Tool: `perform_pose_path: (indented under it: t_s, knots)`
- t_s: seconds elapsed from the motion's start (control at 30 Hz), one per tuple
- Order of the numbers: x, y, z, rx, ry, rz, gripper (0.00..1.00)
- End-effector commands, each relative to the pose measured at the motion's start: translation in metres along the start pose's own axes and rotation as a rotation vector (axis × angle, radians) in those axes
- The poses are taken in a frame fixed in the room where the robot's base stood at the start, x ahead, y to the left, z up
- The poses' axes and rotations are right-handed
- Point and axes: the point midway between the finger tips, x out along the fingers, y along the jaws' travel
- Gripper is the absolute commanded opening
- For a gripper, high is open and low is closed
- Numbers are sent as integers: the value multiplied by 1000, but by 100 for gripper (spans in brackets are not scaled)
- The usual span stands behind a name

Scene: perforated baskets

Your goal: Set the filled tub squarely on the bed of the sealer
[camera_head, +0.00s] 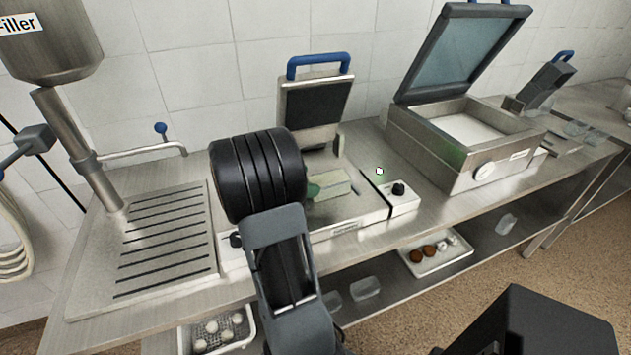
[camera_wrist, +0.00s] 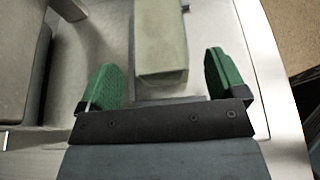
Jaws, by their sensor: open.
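The pale green tub (camera_head: 333,187) rests on the bed of the sealer (camera_head: 359,209) in the head view, under the raised lid with its blue handle. It also shows in the wrist view (camera_wrist: 160,52) as a long block, roughly in line with my gripper. My gripper (camera_wrist: 164,80) is open, one green finger on each side of the tub's near end, with a visible gap on both sides. In the head view my dark wrist hides the left part of the sealer, and only a green fingertip (camera_head: 313,190) shows. I cannot tell whether the tub sits exactly square.
The filler (camera_head: 55,45) with its slatted drain board (camera_head: 165,240) stands left. A chamber machine (camera_head: 480,150) with its lid raised stands right of the sealer. A shelf below holds clear tubs (camera_head: 366,288) and trays (camera_head: 438,256). The counter's front edge is near.

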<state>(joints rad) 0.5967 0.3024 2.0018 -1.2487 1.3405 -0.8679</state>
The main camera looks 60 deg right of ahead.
Motion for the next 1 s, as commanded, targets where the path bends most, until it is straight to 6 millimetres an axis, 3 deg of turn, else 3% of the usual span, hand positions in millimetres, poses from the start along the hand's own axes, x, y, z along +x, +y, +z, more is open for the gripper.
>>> perform_pose_path:
  t_s: [0.1, 0.33, 0.73, 0.87, 1.0]
  knots:
    - [-26, 1, 0, 1, 1, 6, 90]
    - [-63, 1, 0, 1, 0, 4, 90]
    - [-88, -4, -1, 19, 24, 6, 90]
    - [-112, -28, -15, 146, 190, 35, 90]
    - [-159, -78, -47, 392, 532, 29, 90]
